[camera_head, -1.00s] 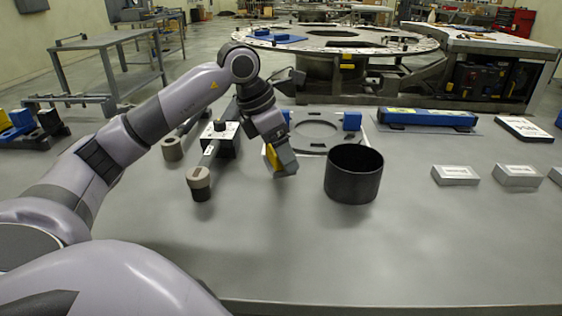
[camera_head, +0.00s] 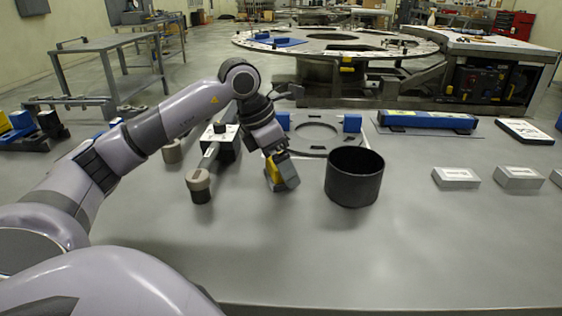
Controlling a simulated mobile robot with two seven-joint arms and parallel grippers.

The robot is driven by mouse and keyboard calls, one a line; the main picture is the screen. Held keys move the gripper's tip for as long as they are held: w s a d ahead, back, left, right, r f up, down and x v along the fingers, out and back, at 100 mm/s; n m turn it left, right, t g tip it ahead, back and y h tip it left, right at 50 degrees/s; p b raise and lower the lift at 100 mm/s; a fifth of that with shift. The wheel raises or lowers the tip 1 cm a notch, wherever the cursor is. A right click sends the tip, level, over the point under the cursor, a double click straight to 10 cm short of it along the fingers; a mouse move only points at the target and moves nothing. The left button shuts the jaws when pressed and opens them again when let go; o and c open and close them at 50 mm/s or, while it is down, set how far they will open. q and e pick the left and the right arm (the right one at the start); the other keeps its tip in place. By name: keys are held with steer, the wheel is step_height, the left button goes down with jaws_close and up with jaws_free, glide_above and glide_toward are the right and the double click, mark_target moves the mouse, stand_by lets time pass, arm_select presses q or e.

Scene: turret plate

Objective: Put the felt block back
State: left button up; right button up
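My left gripper (camera_head: 272,153) points down at the middle of the table, left of the black cup. It appears shut on a small grey block with a yellow side (camera_head: 287,178), which I take to be the felt block. The block is tilted and low over the table; I cannot tell whether it touches the surface. The fingers are mostly hidden by the wrist and the block. My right gripper is out of view.
A black open cup (camera_head: 353,178) stands close to the block's right. A white plate with blue blocks (camera_head: 315,132) lies behind. A brown-capped tool (camera_head: 199,183) is at left. Small grey boxes (camera_head: 456,177) and a blue bar (camera_head: 427,119) are at right. The front table is clear.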

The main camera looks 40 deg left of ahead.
arm_select(q)
steer(key=p+v, duration=0.1)
steer(key=v, duration=1.1)
steer(key=shift+f, duration=0.1)
